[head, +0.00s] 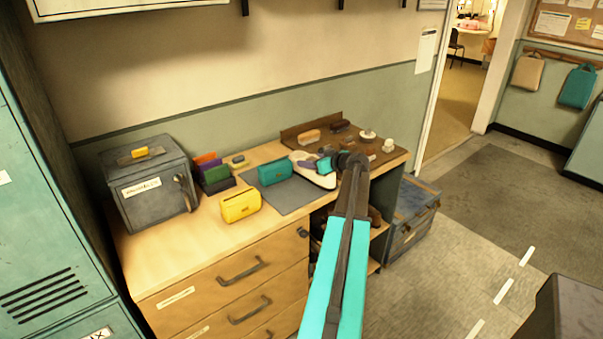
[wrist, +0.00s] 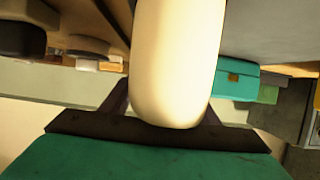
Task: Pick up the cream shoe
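The cream shoe (head: 319,180) is at the right end of the grey mat (head: 285,198) on the wooden counter. My gripper (head: 326,165) is at the shoe, with the arm reaching in from the front. In the wrist view the shoe (wrist: 178,60) fills the space between the two dark fingers, which meet its sides. My gripper (wrist: 168,108) looks shut on it. The fingertips are hidden behind the shoe. I cannot tell whether the shoe touches the mat.
A teal case (head: 275,171) stands just left of the shoe, and a yellow case (head: 240,205) farther left. A brown tray (head: 385,156) with small items lies to the right. A grey metal box (head: 150,188) stands at the left end.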

